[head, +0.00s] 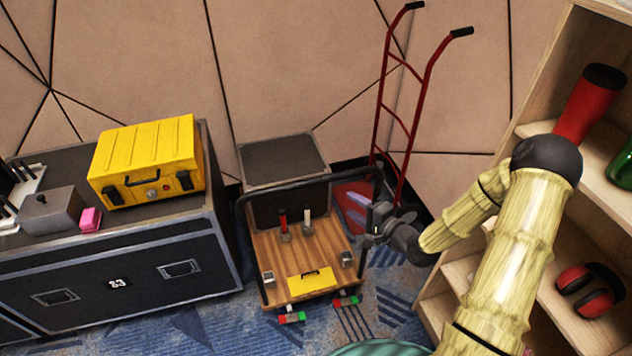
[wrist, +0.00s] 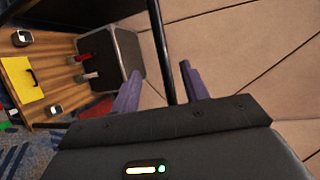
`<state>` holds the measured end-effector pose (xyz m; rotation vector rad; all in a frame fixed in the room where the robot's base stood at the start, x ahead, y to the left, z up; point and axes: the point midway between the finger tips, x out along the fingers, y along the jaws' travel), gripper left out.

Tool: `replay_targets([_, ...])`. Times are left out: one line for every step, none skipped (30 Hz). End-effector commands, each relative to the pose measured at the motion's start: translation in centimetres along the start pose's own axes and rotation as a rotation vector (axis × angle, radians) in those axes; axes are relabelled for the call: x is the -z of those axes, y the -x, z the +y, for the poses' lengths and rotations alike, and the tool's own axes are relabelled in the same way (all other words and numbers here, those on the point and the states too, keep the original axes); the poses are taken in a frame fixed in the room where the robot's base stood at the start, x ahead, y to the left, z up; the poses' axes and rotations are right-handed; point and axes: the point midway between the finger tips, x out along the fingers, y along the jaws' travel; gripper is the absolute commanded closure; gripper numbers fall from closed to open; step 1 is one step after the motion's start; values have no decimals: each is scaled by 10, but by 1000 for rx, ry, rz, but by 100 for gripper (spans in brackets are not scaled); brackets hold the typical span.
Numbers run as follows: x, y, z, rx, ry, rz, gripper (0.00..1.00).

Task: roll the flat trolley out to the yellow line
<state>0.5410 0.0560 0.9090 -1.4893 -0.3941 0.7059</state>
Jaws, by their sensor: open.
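The flat trolley (head: 268,245) has a wooden deck and a black push handle (head: 290,183); its deck also shows in the wrist view (wrist: 50,65). A yellow piece with a black grip (head: 311,281) and two small tools, one red-handled, one light-handled, are on the deck. Red and green parts (head: 345,301) show low at its near edge. My gripper (head: 360,209) is open at the right side of the handle. In the wrist view a black handle bar (wrist: 157,35) runs between its purple fingers (wrist: 161,75), with gaps visible. No yellow line is in view.
A black flight case (head: 140,265) bearing a yellow toolbox (head: 150,165) stands left. A dark box (head: 284,160) is at the trolley's back. A red hand truck (head: 410,110) leans behind; wooden shelves (head: 545,75) stand right. Patterned carpet (head: 215,325) is open in front.

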Motion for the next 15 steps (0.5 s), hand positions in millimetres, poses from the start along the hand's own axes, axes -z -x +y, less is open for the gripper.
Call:
replay_targets([-2,-7,0,0,0,-4,55])
replay_targets([-1,-11,0,0,1,-3,55])
replay_targets([-2,-17,-1,0,0,-4,55])
replay_targets([-2,-22,-1,0,1,-5,55])
replay_targets([-2,-28,-1,0,2,-4,55])
replay_targets([-2,-35,-1,0,2,-4,55])
replay_targets([-2,-40,-1,0,2,-4,55])
replay_targets([-2,-45,-1,0,2,-5,55])
replay_targets([-2,-53,-1,0,2,-4,55])
replay_targets([-2,-58,-1,0,2,-3,55])
replay_targets([-2,-63,-1,0,3,-4,55])
replay_targets([-2,-70,-1,-1,2,-5,55])
replay_targets([-2,-76,-1,-1,1,-4,55])
replay_targets([-3,-81,-1,-1,1,-5,55])
replay_targets([-2,-88,-1,0,2,-4,55])
